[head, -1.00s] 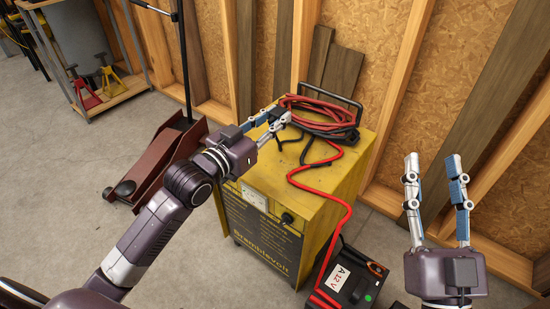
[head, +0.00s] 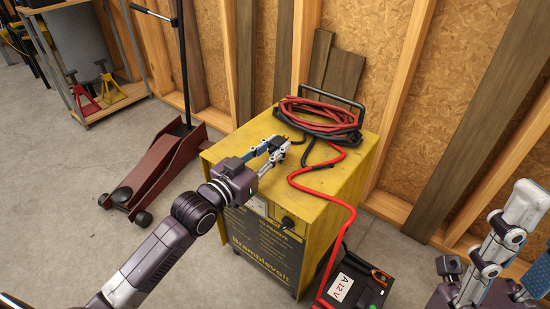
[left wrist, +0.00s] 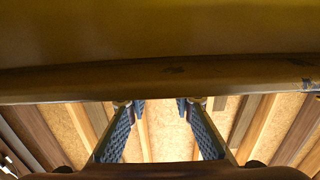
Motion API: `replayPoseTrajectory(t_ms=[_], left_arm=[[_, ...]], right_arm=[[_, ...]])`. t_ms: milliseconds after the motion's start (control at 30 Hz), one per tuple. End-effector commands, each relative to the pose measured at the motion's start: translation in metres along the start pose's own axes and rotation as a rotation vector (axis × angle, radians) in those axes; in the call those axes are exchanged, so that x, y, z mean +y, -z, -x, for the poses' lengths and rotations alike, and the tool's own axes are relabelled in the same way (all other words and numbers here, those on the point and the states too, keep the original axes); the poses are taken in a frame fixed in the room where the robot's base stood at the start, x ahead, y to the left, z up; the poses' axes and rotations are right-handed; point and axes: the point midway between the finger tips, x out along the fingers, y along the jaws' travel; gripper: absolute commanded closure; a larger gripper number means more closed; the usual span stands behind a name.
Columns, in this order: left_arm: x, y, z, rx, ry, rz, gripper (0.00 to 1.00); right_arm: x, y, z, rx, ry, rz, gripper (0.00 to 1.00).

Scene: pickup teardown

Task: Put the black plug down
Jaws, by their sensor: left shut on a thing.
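The black plug (head: 275,140) is a small dark shape at the fingertips of my left gripper (head: 279,148). The gripper is shut on it, over the top of the yellow charger (head: 325,182). I cannot tell whether the plug touches the charger top. A black lead runs close to the fingertips toward the coiled cables. In the left wrist view the two blue-padded fingers (left wrist: 160,125) stand apart below a yellow-brown surface, and the plug cannot be made out. My right gripper (head: 520,245) is open at the right edge, partly cut off and apart from the charger.
Red and black cables (head: 318,112) lie coiled at the back of the charger top by a black handle. A red cable (head: 345,205) drops to the black battery (head: 360,283). A red floor jack (head: 165,165) stands left.

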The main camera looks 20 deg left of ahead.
Motion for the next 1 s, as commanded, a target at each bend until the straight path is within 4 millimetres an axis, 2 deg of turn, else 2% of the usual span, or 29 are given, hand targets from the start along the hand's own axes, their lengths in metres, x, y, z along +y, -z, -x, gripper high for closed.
replayPoseTrajectory(t_ms=[100,200,567,600,733,1000], left_arm=[[0.000,-0.023,0.000,-0.003,0.000,0.002,1.00],[0.000,-0.033,0.000,-0.002,0.000,0.001,1.00],[0.000,-0.034,0.000,-0.001,0.000,0.001,1.00],[0.000,-0.035,0.000,-0.001,0.000,0.001,0.77],[0.000,-0.034,0.000,-0.001,0.000,0.000,0.62],[0.000,-0.034,0.000,-0.001,0.000,0.000,0.60]], right_arm=[[0.000,0.000,0.012,0.013,0.000,-0.001,0.60],[0.000,-0.001,0.016,0.012,0.000,-0.001,0.60],[0.000,-0.001,0.015,0.011,0.000,-0.001,0.60],[0.000,-0.001,0.015,0.011,0.000,-0.001,0.60],[0.000,-0.001,0.015,0.011,0.000,-0.001,0.60],[0.000,-0.001,0.014,0.010,0.000,-0.001,0.60]])
